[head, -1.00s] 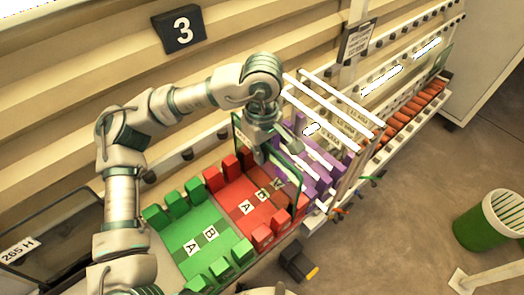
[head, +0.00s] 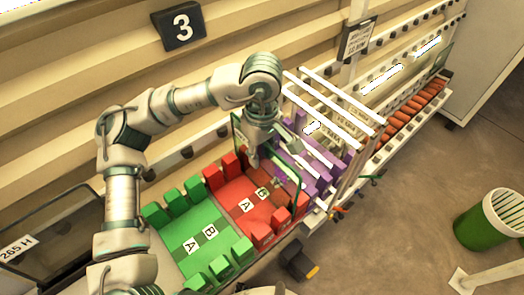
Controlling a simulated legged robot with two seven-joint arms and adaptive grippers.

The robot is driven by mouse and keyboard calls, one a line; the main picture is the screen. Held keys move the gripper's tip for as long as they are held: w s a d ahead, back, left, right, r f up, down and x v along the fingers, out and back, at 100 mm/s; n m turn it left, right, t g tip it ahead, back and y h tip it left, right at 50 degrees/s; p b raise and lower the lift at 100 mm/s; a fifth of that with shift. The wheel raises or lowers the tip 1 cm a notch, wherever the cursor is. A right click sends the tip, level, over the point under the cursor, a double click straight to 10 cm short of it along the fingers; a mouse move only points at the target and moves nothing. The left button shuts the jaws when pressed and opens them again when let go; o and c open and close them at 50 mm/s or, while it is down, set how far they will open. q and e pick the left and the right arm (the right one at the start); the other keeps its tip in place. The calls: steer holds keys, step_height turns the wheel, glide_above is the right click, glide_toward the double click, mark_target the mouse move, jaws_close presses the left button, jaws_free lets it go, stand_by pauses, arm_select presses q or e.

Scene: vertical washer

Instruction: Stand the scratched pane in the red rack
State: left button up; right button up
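The red rack (head: 246,208) stands in the middle with raised blocks along its two long sides and labels A and B. A clear pane with green edges (head: 297,186) stands upright over the rack's right end, beside the purple rack. Whether its lower edge is seated in a slot is hidden, and I cannot make out scratches. My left gripper (head: 270,150) is at the pane's upper edge from above, its fingers spread apart, one on each side of it. My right gripper is not in view.
A green rack (head: 190,232) adjoins on the left. A purple rack (head: 322,160) with white rails stands close on the right. Orange rollers (head: 410,112) lie farther right. A green bin (head: 482,226) stands on the floor. A dark pane marked 265 H (head: 45,230) is at left.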

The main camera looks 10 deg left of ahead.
arm_select(q)
step_height(320, 180, up, 12)
steer(key=shift+w, duration=0.25)
stand_by(0.3)
steer(key=shift+f, duration=0.1)
stand_by(0.6)
